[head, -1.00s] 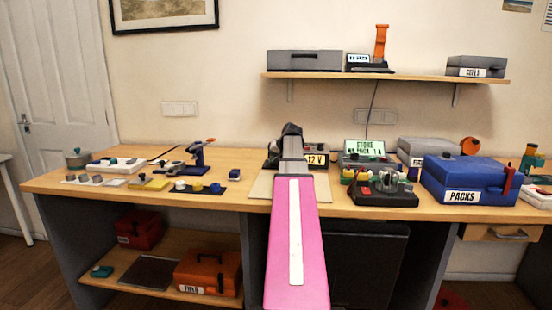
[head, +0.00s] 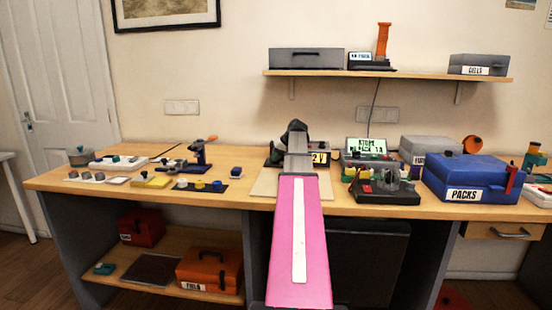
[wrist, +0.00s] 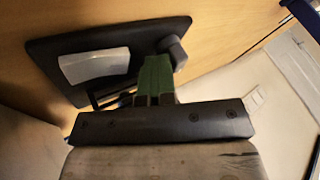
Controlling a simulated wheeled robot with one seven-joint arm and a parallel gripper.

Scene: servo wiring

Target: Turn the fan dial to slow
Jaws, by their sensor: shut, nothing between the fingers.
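My gripper (wrist: 155,80) is shut, with its green fingers pressed together and nothing between them. In the head view the arm's end (head: 296,135) is over the back of the bench, and the fingers cannot be made out. In the wrist view the fingertips are in front of a dark panel (wrist: 55,55) with a pale block (wrist: 95,65) and a grey rounded knob (wrist: 173,50). The knob lies just beyond the fingertips; contact cannot be told. I cannot tell whether this knob is the fan dial, and no slow mark is readable.
A yellow display (head: 320,158) is partly covered by my arm. To its right are a green-lit screen (head: 366,146), a black device (head: 388,193) and a blue PACKS case (head: 470,180). Small parts (head: 150,182) fill the bench's left. A shelf (head: 420,76) hangs above.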

